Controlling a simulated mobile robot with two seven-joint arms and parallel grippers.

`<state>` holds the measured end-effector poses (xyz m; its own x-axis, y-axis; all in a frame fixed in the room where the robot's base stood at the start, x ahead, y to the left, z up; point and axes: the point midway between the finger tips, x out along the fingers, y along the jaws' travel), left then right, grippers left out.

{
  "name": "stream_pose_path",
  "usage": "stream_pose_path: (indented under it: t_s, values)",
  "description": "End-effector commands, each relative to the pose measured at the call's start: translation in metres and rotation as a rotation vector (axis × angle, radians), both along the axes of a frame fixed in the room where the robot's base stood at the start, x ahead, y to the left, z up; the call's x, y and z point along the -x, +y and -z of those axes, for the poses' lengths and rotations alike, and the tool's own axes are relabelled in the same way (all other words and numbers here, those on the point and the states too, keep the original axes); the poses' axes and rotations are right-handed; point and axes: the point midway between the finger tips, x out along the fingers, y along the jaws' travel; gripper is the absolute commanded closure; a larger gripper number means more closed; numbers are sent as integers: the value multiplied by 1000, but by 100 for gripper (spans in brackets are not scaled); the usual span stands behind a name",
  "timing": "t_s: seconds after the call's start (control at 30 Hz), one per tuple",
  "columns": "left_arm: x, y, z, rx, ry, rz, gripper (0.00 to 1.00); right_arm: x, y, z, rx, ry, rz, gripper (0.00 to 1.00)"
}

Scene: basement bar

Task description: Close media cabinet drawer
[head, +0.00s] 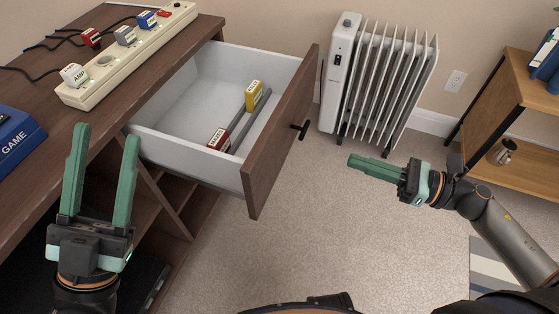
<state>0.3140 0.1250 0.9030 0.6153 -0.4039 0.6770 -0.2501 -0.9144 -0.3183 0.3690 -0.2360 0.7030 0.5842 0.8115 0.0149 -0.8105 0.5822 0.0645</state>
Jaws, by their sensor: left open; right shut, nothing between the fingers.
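The media cabinet (40,120) is dark brown wood and fills the left side of the head view. Its drawer (283,130) is pulled out to the right, with a white interior and a dark handle (300,131) on its brown front. A red-labelled and a yellow-labelled object with grey bars lie inside. My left gripper (104,130) is open, in front of the cabinet's edge at the lower left, with nothing between its fingers. My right gripper (350,164) is shut and empty. It is to the right of the drawer front, apart from the handle, pointing left.
A cream power strip (130,58) with labelled plugs and a blue game box (16,138) sit on the cabinet top. A white radiator (378,85) stands behind the drawer's right side. A wooden shelf (515,90) is at the far right. The carpet (270,240) below the drawer is clear.

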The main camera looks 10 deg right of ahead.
Motion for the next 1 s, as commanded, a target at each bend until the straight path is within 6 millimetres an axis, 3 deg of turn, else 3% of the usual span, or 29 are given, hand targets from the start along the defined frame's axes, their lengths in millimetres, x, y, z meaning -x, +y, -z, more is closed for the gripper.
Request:
stream_pose_path:
  t_s: [0.27, 1.0]
  values:
    - [7, -1, -1, 3, -35, 11, 50, -5, 13, 5, 54, -52, -34, 100]
    - [6, -1, 4, 8, -28, 17, 50, -69, 106, 4, 49, -46, -29, 100]
